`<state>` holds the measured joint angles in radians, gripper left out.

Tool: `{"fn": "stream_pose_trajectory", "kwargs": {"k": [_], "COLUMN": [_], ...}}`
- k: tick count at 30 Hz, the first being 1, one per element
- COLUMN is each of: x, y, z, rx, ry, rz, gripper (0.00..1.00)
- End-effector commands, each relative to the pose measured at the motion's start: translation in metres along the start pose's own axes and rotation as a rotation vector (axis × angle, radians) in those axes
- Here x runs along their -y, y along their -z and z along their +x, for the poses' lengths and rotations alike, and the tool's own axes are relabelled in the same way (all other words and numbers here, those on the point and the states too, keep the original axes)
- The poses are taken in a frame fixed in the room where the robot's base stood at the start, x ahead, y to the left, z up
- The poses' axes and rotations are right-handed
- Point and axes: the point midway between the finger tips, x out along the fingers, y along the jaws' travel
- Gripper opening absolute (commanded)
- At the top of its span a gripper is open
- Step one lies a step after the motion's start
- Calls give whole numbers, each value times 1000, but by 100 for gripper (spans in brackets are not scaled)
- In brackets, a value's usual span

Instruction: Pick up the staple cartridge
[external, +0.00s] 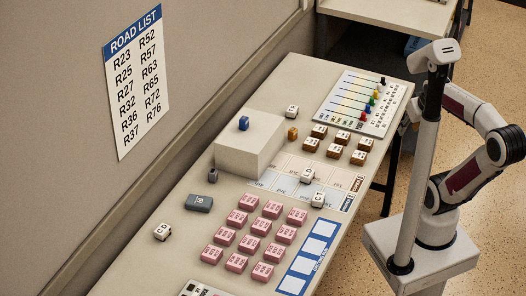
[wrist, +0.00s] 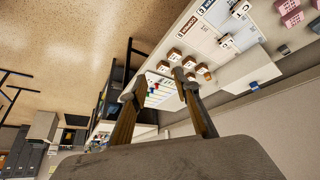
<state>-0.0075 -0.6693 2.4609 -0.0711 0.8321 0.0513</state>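No label marks the staple cartridge, and I cannot tell for sure which item it is. Two candidates lie on the table: a flat dark grey-blue box (external: 199,203) left of the pink blocks, and a small dark grey piece (external: 213,175) by the pale box's left corner. In the wrist view the small piece (wrist: 284,49) and part of the flat box (wrist: 315,26) show near the right edge. My gripper (wrist: 158,88) is open and empty, its two fingers apart, well away from both. In the external view the pole hides its fingers.
A pale raised box (external: 249,143) carries a blue piece (external: 243,124). Several pink blocks (external: 248,202), brown-and-white cubes (external: 320,131) and white lettered cubes (external: 162,232) stand on the table. A board with coloured pegs (external: 350,100) lies at the far end. A pole (external: 415,180) stands by my arm.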

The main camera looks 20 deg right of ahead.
Motion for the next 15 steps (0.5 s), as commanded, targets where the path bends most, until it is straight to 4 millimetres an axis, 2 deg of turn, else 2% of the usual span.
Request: {"fn": "stream_pose_trajectory", "kwargs": {"k": [9,15], "x": [-17,-20], "y": [68,112], "z": [26,46], "rx": [-62,-111], "ry": [-80,-113], "rz": [-23,-48], "gripper": [31,31]}}
